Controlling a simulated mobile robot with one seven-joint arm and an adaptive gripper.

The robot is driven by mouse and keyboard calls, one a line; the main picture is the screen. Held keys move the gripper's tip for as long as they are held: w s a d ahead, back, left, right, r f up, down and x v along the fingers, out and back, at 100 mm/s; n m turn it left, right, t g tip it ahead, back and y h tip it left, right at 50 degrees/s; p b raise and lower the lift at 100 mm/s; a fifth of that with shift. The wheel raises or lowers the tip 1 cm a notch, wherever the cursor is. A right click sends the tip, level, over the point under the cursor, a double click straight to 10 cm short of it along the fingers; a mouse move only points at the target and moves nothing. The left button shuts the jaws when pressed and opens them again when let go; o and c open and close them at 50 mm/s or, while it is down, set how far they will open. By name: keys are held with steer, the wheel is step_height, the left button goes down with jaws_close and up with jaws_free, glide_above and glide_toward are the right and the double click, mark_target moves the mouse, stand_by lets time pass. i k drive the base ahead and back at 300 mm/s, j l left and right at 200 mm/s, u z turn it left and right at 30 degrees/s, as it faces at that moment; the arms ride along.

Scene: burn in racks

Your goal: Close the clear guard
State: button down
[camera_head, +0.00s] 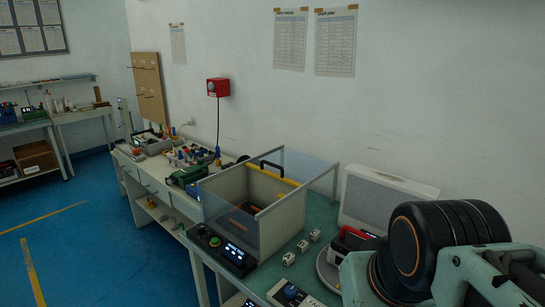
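The clear guard (230,222) is a set of transparent panels around a pale open-topped box on the green-topped bench. Another clear panel (308,167) stands up at the back right of the box. A black handle (271,164) and a yellow bar (274,174) show near the top at the back. The box interior is visible from above, with a brown-orange item low inside. I cannot tell exactly where the panels are hinged. My arm fills the lower right, to the right of the guard and apart from it in the picture. No gripper fingertips can be made out.
A control box (222,249) with a green button and lit displays sits in front of the guard. Small white blocks (302,247), a red-black device (351,240) and a white panel box (382,200) stand to its right. A cluttered bench (150,172) adjoins on the left. Blue floor (95,245) is clear.

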mark_target(281, 177)
steer(key=i+j+z, duration=0.1)
steer(key=i+j, duration=0.15)
steer(key=i+j+z, duration=0.1)
steer(key=i+j, duration=0.15)
steer(key=j, duration=0.2)
steer(key=i+j+z, duration=0.1)
steer(key=j, duration=0.3)
steer(key=i+j+z, duration=0.1)
steer(key=i+j, duration=0.2)
steer(key=j, duration=0.1)
